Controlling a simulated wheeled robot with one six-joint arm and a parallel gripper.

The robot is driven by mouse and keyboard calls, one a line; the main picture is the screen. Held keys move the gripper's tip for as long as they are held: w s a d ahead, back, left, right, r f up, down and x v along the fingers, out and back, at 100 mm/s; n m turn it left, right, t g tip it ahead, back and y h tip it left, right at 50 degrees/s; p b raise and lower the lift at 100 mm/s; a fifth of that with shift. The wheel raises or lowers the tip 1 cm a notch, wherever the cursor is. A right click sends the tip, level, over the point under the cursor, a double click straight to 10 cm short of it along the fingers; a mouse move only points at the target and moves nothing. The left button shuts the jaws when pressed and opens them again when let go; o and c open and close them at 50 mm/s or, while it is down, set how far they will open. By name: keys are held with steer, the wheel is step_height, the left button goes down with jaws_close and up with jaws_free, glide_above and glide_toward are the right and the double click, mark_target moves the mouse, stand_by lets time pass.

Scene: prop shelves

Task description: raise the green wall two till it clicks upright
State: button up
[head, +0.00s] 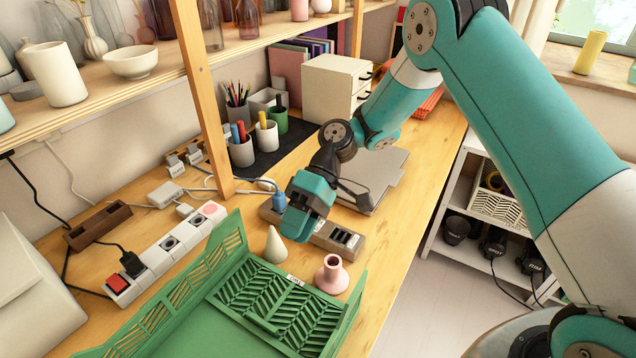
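A green folding crate (190,334) lies at the front of the bench, cut off by the bottom edge in the head view. Its long slotted left wall (205,262) stands up. A herringbone-slatted panel (262,297) at the far end lies low and slanted, with a small white label at its far edge. A short slotted wall (346,318) rises at the right.
A power strip (165,252) lies to the left. A dark slotted holder (335,238) is behind my gripper. A wooden shelf post (202,95) rises at back left.

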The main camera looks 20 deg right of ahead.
steer(key=p+v, duration=0.6)
steer(key=v, duration=0.5)
steer(key=shift+w+d+r, duration=0.15)
steer(key=shift+d+r, duration=0.1)
steer(key=shift+f, duration=0.1)
